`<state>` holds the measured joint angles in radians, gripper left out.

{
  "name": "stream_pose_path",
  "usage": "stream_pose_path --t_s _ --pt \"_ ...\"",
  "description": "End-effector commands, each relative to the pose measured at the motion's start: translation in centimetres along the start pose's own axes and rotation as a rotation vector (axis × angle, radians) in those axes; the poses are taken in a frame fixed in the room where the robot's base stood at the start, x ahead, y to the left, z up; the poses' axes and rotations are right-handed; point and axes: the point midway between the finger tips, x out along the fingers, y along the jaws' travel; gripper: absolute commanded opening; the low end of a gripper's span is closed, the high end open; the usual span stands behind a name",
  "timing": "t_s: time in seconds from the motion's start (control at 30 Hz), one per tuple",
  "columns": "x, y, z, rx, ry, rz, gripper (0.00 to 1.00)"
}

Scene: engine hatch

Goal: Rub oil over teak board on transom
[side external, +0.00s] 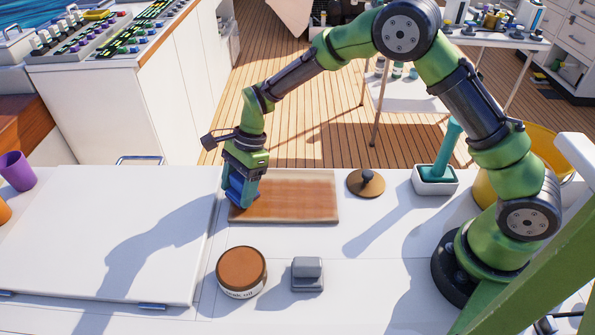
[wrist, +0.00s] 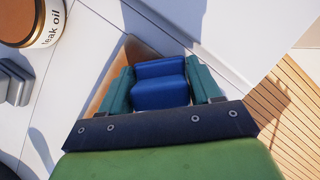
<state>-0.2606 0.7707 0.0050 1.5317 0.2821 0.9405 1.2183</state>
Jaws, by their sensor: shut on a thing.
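The teak board (side external: 290,203) lies flat on the white transom top; its colour is uneven, with redder brown in the middle and paler right edge. In the wrist view a strip of the board (wrist: 107,84) shows beside my gripper. My gripper (side external: 241,186) points down at the board's left end, shut on a blue pad (wrist: 160,82) between its two teal fingers. The pad is low at the board; whether it touches is hidden. The teak oil jar (side external: 241,274) stands in front of the board, its top brown; whether this is a lid or oil is unclear.
A grey block (side external: 307,273) sits right of the jar. A round brown disc with a dark knob (side external: 366,183) lies right of the board. Beyond it stands a white tray (side external: 435,187) with a teal-handled tool. A raised white hatch panel (side external: 105,225) fills the left.

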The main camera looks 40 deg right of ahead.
Motion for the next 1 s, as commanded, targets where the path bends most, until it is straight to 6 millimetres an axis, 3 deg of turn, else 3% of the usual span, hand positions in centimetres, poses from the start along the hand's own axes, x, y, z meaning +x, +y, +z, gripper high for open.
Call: stream_pose_path --t_s 0.1,0.4,1.0 --pt "0.4 -0.7 0.8 0.001 0.0 0.001 0.39" --pt "-0.4 -2.6 -1.1 0.004 0.0 0.0 0.39" --pt "-1.9 1.6 -4.7 0.004 0.0 0.001 0.39"
